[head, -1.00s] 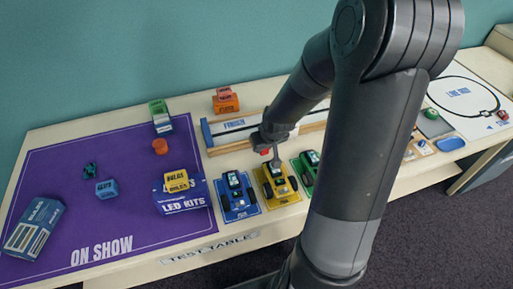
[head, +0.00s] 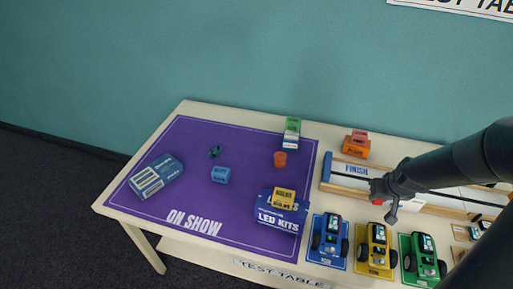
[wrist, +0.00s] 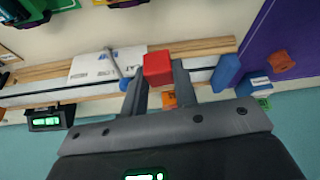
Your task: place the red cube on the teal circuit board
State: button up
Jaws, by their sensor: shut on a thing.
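My gripper (wrist: 158,88) is shut on the red cube (wrist: 157,67), which sits between the fingertips in the wrist view. In the head view my gripper (head: 384,196) is over the finish end of the track, behind the yellow car, and only a bit of the red cube (head: 377,202) shows. A small dark teal piece (head: 215,152), which looks like the teal circuit board, lies on the purple mat (head: 180,133) at the far left, well away from my gripper. Its details are too small to make out.
On the mat are a blue-white box (head: 156,177), a blue block (head: 221,175), an orange cylinder (head: 280,159) and the LED kits box (head: 281,212). A green-white stack (head: 291,132) stands at its back edge.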

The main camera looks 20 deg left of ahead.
jog(key=w+a+r+n+y, duration=0.1)
jog(key=w+a+r+n, duration=0.1)
jog(key=w+a, duration=1)
jog(key=n+g+y, duration=0.1)
jog(key=n+y, duration=0.1)
jog(key=n, duration=0.3)
send_over(213, 149)
jog(key=s+d, duration=0.2)
notch_tip(213, 149, down, 6)
jog(key=shift+w+a+f, duration=0.15)
jog(key=shift+f, duration=1.85)
jog(key=shift+f, duration=0.4)
jog(key=o, duration=0.9)
jog(key=shift+o, duration=0.2)
